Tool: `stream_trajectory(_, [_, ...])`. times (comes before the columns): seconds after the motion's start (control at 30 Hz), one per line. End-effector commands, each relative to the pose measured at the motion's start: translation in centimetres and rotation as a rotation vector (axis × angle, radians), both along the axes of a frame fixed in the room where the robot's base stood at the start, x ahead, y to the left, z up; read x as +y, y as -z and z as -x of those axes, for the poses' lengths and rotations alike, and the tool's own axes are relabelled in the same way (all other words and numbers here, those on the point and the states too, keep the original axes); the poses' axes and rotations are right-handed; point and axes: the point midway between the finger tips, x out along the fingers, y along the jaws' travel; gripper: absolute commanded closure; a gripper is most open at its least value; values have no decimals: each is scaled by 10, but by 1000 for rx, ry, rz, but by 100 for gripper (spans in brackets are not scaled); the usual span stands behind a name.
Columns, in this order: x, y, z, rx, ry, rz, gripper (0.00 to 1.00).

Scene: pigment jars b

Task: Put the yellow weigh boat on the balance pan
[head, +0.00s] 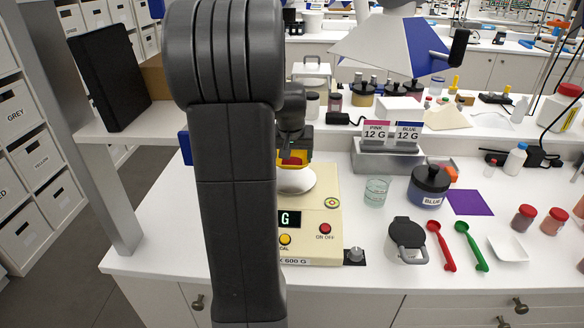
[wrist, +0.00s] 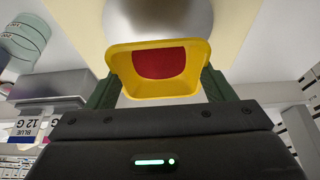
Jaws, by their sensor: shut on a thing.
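The yellow weigh boat (wrist: 160,91) holds a red content and sits between the two fingers of my gripper (wrist: 161,84), which is shut on it. In the head view the boat (head: 280,158) shows only in part, with my arm in front at the left. The balance pan (head: 297,182) is a pale round dish on the cream balance (head: 318,212). The boat is at the pan's far side in the head view, over or close to it. The pan also fills the upper middle of the wrist view (wrist: 165,18). I cannot tell whether boat and pan touch.
A glass beaker (head: 376,191) and a blue-labelled jar (head: 429,187) stand right of the balance. A grey rack (head: 388,163) with pink and blue 12 G cards is behind.

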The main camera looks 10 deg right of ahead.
Motion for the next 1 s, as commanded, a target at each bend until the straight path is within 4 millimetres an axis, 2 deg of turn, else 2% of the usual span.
stream_trajectory(0.37, [0, 43, 0, 1, 0, 0, 46])
stream_trajectory(0.77, [0, 50, 0, -1, 1, 0, 46])
stream_trajectory(0.8, [0, 48, 0, -1, 1, 0, 17])
stream_trajectory(0.87, [0, 48, 0, -1, 1, 0, 5])
stream_trajectory(1.0, [0, 48, 0, -1, 1, 0, 3])
